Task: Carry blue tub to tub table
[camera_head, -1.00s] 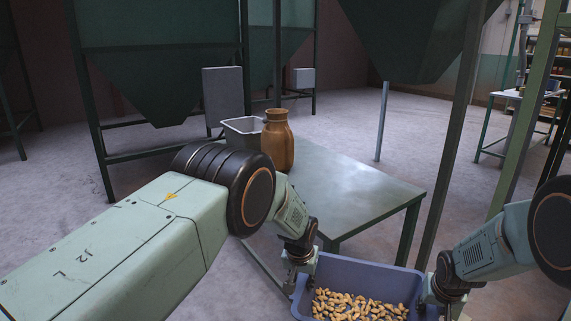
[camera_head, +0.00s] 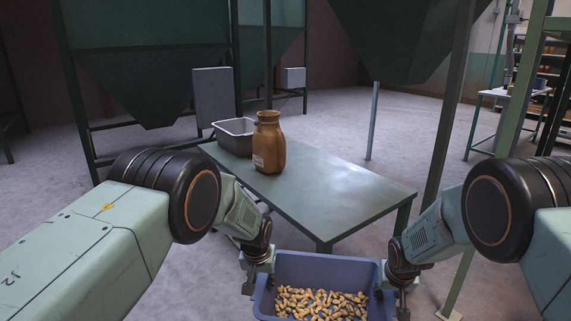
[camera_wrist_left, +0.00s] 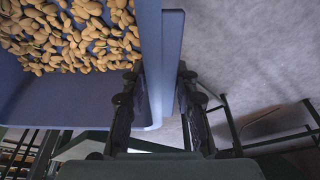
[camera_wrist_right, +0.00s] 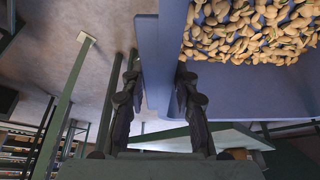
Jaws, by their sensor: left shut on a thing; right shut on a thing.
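The blue tub (camera_head: 328,264), with many tan nuts (camera_head: 320,300) in it, hangs between my two grippers in front of the green-topped table (camera_head: 335,185). My left gripper (camera_head: 258,283) is shut on the tub's left side wall; in the left wrist view its fingers (camera_wrist_left: 157,100) straddle the wall (camera_wrist_left: 152,60). My right gripper (camera_head: 391,288) is shut on the right side wall; in the right wrist view its fingers (camera_wrist_right: 158,100) straddle that wall (camera_wrist_right: 150,60). The tub looks about level. Its underside is hidden.
A grey bin (camera_head: 234,136) and a brown jug (camera_head: 268,142) stand at the table's far left. The table's near and right part is bare. A green post (camera_head: 449,120) rises to the right of the table. Green hoppers (camera_head: 150,60) stand behind.

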